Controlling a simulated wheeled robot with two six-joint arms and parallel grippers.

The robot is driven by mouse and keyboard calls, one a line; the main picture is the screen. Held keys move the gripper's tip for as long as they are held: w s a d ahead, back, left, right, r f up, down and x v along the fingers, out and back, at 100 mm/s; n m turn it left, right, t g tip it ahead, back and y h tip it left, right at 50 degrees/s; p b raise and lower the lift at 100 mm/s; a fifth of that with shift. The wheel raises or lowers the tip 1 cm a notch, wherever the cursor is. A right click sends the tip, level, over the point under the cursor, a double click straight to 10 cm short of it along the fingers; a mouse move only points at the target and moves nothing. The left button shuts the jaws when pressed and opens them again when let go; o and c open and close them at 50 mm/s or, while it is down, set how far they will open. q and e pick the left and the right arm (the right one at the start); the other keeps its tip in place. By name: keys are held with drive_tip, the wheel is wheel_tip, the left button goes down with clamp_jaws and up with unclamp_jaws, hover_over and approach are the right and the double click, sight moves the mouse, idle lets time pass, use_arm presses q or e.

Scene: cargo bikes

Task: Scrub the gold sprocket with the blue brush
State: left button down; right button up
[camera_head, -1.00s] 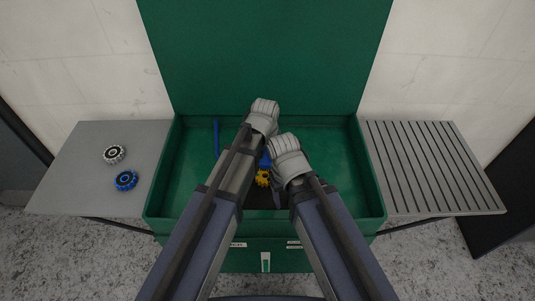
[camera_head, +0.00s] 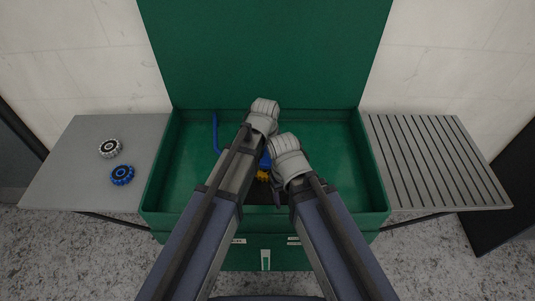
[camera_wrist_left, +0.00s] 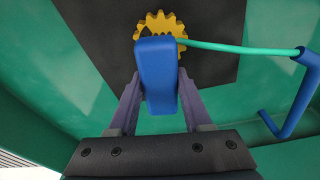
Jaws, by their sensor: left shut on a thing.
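The gold sprocket (camera_head: 264,175) lies on a dark mat (camera_wrist_left: 100,40) inside the green box, partly hidden by my arms. It shows more clearly in the left wrist view (camera_wrist_left: 161,22). My left gripper (camera_wrist_left: 159,105) is shut on the blue brush (camera_wrist_left: 157,65), a thick blue block between its fingers. In the left wrist view the brush overlaps the sprocket's near edge; I cannot tell whether they touch. The brush also shows between my wrists in the head view (camera_head: 265,161). My right gripper (camera_head: 277,190) is beside it; its finger state is unclear.
A bent blue rod (camera_wrist_left: 292,100) stands in the green box (camera_head: 151,195), with a green cord (camera_wrist_left: 235,47) running from it towards the brush. The right slatted shelf (camera_head: 440,165) is empty.

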use_arm(q)
drive_tip(key=shift+f+b, duration=1)
use_arm(e)
drive_tip(key=shift+f, duration=1.05)
use_arm(q)
drive_tip(key=shift+s, duration=0.15)
